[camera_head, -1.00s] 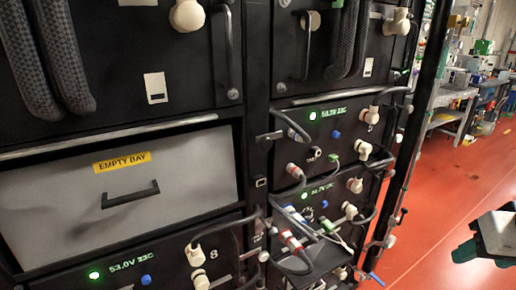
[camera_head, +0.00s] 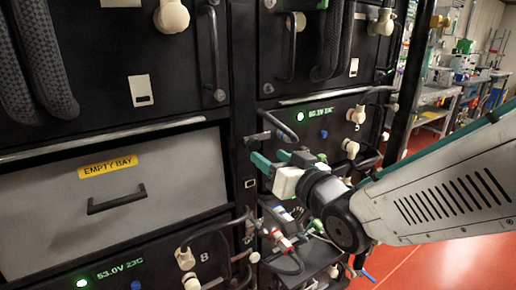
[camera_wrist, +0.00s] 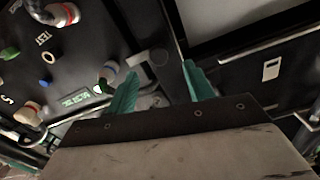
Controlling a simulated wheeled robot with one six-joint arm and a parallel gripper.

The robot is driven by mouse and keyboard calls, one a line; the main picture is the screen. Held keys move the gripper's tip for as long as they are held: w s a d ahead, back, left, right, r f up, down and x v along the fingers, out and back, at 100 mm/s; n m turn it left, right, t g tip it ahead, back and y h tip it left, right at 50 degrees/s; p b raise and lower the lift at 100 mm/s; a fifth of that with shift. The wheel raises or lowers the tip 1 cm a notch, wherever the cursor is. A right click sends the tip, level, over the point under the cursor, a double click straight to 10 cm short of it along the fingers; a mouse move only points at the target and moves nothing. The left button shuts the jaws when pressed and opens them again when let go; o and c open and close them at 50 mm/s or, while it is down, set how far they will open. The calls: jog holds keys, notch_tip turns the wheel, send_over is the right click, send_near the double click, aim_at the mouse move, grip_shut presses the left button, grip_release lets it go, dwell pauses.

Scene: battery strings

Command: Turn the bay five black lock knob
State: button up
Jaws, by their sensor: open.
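The bay five module (camera_head: 340,118) is a black panel with a green light and display, right of the empty bay in the head view. My gripper (camera_head: 272,158) is open at its lower left, with teal fingers pointing at the rack. In the wrist view the panel (camera_wrist: 85,60) is at the left, marked with a figure that looks like 5. A dark round shape (camera_wrist: 158,57), perhaps the black lock knob, lies beside a grey latch bar (camera_wrist: 137,58) and appears between my open fingertips (camera_wrist: 160,69). Contact cannot be told. My gripper hides the module below in part.
The grey empty bay drawer (camera_head: 110,230) with a black handle is at the left. Cream connectors (camera_head: 355,115) and grey cables stick out of the modules. A red-ringed connector (camera_head: 277,238) is below my gripper. Red floor (camera_head: 440,270) is open at the right.

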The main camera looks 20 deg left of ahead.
aim_at(255, 147)
jog(key=x, duration=0.6)
jog(key=shift+w, duration=0.15)
jog(key=shift+c, duration=0.3)
jog(key=c, duration=0.9)
